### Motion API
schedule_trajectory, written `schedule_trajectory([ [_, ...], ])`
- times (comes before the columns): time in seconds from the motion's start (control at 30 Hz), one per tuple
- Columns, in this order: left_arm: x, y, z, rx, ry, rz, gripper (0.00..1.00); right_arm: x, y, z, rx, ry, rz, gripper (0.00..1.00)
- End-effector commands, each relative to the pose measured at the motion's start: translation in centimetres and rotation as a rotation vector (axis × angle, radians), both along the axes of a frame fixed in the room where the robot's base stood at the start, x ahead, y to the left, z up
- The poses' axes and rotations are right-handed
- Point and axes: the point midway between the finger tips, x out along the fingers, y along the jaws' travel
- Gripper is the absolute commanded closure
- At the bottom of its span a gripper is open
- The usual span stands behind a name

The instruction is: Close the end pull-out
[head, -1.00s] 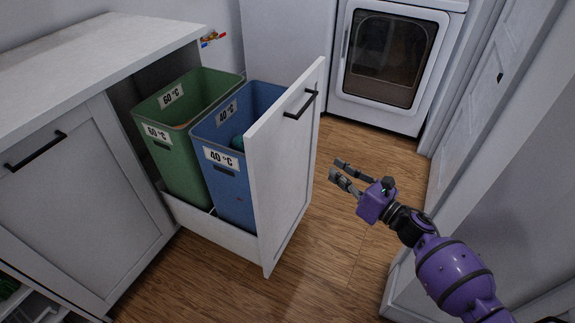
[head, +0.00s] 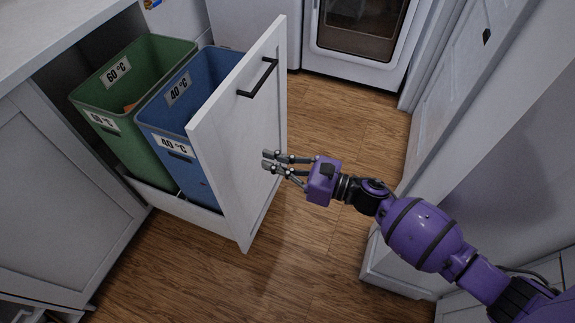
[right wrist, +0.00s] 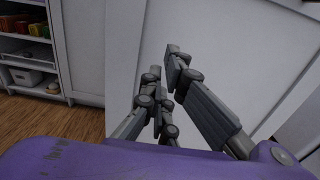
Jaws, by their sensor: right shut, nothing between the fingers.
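The end pull-out stands open, out from the cabinet. Its white front panel (head: 236,150) has a black bar handle (head: 258,78) near the top. A green bin (head: 130,100) marked 60 °C and a blue bin (head: 185,120) marked 40 °C stand in it. My right gripper (head: 265,160) is shut and empty, its fingertips at the outer face of the front panel, below the handle. In the right wrist view the fingers (right wrist: 163,72) point at the white panel (right wrist: 220,40); I cannot tell whether they touch it. My left gripper is not in view.
A white dryer (head: 360,60) stands at the back. A white door and wall (head: 490,130) are on the right, close to my right arm. A cabinet door (head: 60,190) is at left. Wood floor (head: 340,125) lies clear between the pull-out and the right wall.

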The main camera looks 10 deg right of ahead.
Motion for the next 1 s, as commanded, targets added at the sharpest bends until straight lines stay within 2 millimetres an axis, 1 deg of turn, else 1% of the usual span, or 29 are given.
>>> schedule_trajectory([
  [0.03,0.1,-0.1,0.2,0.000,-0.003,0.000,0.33,0.7,1.1,0.2,0.002,-0.002,0.001,1.00],
  [0.2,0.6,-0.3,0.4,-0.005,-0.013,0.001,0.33,2.3,3.9,0.1,0.002,-0.001,0.001,1.00],
  [0.4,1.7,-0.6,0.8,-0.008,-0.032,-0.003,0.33,3.5,6.0,0.1,0.001,-0.001,0.000,1.00],
  [0.57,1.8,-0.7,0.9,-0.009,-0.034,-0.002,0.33,3.8,6.5,-0.1,0.000,0.001,-0.001,1.00],
  [1.0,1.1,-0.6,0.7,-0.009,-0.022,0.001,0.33,3.9,6.5,0.0,0.001,0.001,-0.001,1.00],
])
